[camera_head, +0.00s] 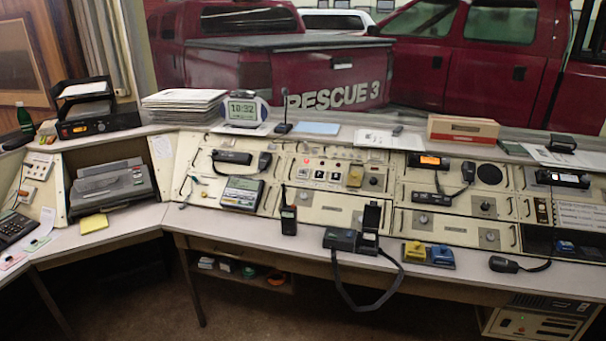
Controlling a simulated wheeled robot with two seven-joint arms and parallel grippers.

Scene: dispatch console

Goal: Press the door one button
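No button with a readable door one label shows; the print is too small to tell. Small switch boxes (40,160) also sit on the left side panel, and small tagged pieces (38,243) lie on the left desk. Neither of my grippers is in view.
The sloped cream console (330,207) runs along the back of the desk (235,222). A handheld radio (289,220), a dark case with a hanging strap (352,240) and a corded microphone (504,264) stand near the front edge. A printer (112,185) is at left.

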